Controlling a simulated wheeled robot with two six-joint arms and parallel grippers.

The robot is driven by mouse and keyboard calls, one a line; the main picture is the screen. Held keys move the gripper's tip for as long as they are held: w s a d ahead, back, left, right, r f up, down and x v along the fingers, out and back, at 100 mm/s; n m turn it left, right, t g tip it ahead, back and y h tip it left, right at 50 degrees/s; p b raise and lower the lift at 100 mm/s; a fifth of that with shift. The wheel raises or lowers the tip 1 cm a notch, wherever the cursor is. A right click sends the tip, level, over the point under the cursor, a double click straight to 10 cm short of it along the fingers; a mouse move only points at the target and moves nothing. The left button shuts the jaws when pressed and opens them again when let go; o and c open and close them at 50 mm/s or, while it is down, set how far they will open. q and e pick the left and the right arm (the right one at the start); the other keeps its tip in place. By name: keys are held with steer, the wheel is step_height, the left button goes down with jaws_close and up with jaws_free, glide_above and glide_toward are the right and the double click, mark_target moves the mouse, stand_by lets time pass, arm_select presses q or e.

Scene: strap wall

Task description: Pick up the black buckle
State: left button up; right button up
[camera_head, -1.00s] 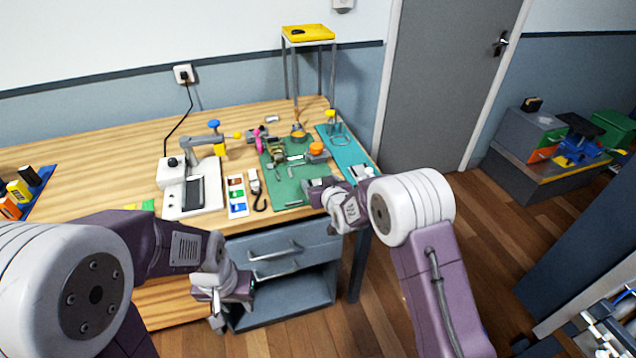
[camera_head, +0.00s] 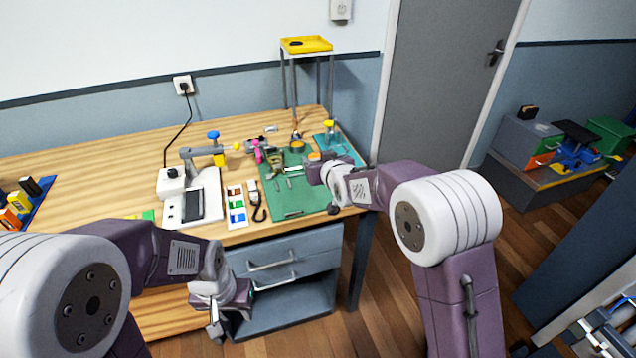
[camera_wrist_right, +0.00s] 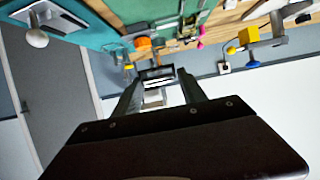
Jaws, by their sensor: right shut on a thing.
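My right gripper (camera_head: 311,170) is over the right part of the green mat (camera_head: 285,198), near the orange-topped thing (camera_head: 313,156). In the right wrist view its fingers (camera_wrist_right: 158,88) are closed on a small dark frame with pale bars (camera_wrist_right: 156,75), which looks like the black buckle. In the head view the held thing is hidden or too small to make out. My left gripper (camera_head: 228,312) hangs in front of the grey drawer unit, below the bench top, away from the mat. Its fingers are too unclear to judge.
A teal mat (camera_head: 340,150) lies at the right end. The bench's left middle is clear.

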step_height(320, 180, up, 8)
steer(key=shift+r+p, duration=0.1)
steer(key=shift+p, duration=0.45)
step_height(320, 180, up, 8)
steer(key=p, duration=0.5)
steer(key=shift+p, duration=0.4)
step_height(320, 180, down, 9)
steer(key=b, duration=0.6)
steer(key=shift+r+b, duration=0.2)
steer(key=shift+b, duration=0.15)
steer(key=b, duration=0.2)
glide_above(318, 198)
step_height(318, 198, down, 15)
steer(key=shift+f, duration=0.2)
step_height(318, 198, down, 4)
steer(key=shift+s+r, duration=0.15)
